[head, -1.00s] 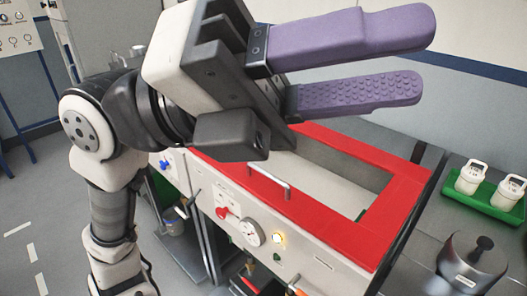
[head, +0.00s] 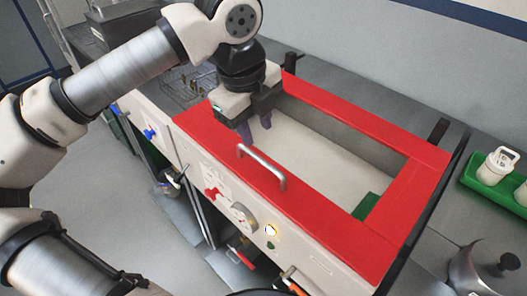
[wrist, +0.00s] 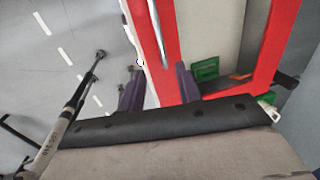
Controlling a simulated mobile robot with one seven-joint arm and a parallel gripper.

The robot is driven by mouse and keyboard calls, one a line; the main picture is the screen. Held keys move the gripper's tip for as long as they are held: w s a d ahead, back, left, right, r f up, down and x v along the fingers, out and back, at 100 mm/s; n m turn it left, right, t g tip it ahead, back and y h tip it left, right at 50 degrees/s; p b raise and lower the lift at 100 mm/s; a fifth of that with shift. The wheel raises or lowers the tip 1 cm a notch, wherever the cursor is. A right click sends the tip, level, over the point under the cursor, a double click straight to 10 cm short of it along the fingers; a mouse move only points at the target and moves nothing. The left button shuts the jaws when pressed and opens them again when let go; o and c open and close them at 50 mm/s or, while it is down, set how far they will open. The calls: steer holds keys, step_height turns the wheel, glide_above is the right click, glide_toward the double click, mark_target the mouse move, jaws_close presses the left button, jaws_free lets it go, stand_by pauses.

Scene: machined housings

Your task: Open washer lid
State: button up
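The washer (head: 330,268) has a red rectangular lid frame (head: 345,115) lying flat on top. A grey bar handle (head: 262,166) is on its front edge. The basin shows inside the frame; I cannot tell whether a clear pane covers it. My gripper (head: 254,128) points down at the left end of the frame, left of and behind the handle in the head view. Its two purple fingers are apart with nothing between them. In the wrist view the handle (wrist: 158,30) lies ahead, in line with the gap between the fingers (wrist: 160,70).
A green tray (head: 490,185) with white containers and a metal pot (head: 485,270) stand on the right counter. A green item (head: 366,206) shows inside the basin. A wire rack (head: 188,88) is left of the lid. Red and blue knobs, a gauge and a lit lamp are on the front panel.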

mark_target(266, 163)
steer(key=f, duration=0.3)
steer(key=w+d+f+p, duration=0.1)
steer(key=f, duration=0.3)
steer(key=f+p, duration=0.1)
steer(key=f, duration=0.2)
steer(key=shift+w+d+f, duration=0.2)
steer(key=shift+w+d, duration=0.05)
steer(key=shift+d, duration=0.05)
jaws_close()
